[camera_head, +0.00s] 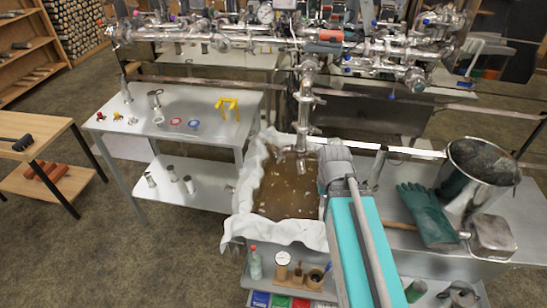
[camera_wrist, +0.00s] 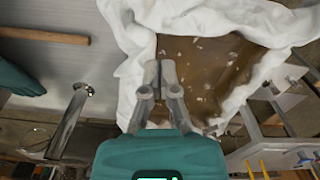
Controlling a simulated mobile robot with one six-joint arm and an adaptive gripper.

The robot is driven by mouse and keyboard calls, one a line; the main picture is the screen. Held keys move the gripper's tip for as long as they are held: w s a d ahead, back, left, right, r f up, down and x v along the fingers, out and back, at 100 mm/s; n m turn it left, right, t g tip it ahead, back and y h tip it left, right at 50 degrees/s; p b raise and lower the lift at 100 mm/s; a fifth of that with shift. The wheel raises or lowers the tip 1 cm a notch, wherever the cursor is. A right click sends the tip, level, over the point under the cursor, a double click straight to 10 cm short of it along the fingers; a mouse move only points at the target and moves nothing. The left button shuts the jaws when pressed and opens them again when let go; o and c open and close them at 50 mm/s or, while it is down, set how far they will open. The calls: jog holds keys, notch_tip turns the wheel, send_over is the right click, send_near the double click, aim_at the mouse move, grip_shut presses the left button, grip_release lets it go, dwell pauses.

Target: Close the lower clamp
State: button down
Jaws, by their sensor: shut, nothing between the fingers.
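A vertical steel pipe (camera_head: 304,105) hangs from the pipework down over the cloth-lined tray. Metal fittings with small protruding parts sit along it, and a lower fitting (camera_head: 300,150) is near its bottom end. The picture is too small to tell which is the lower clamp or whether it is open. The clamp does not show in the wrist view. My gripper (camera_wrist: 160,75) has its two fingers together, empty, above the edge of the tray. In the head view my arm's end is just right of the pipe's bottom and hides the fingers.
White cloth (camera_head: 247,190) lines the tray of brown liquid (camera_head: 288,190). A metal table (camera_head: 185,98) with small fittings and a yellow item (camera_head: 228,105) stands left.

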jog(key=w+a+r+n+y, duration=0.1)
jog(key=w+a+n, duration=0.3)
jog(key=w, duration=0.4)
jog(key=w+a+r+n+t+y+p, duration=0.1)
jog(key=w+a+n, duration=0.2)
jog(key=w, duration=0.5)
jog(key=w+a+r+n+t+y+p, duration=0.1)
jog(key=w+a+n, duration=0.3)
jog(key=w, duration=0.5)
jog(key=shift+a+n, duration=0.3)
jog(key=shift+n, duration=0.2)
jog(key=shift+f, duration=0.1)
jog(key=b+x, duration=0.9)
jog(key=x, duration=0.1)
jog(key=shift+a, duration=0.1)
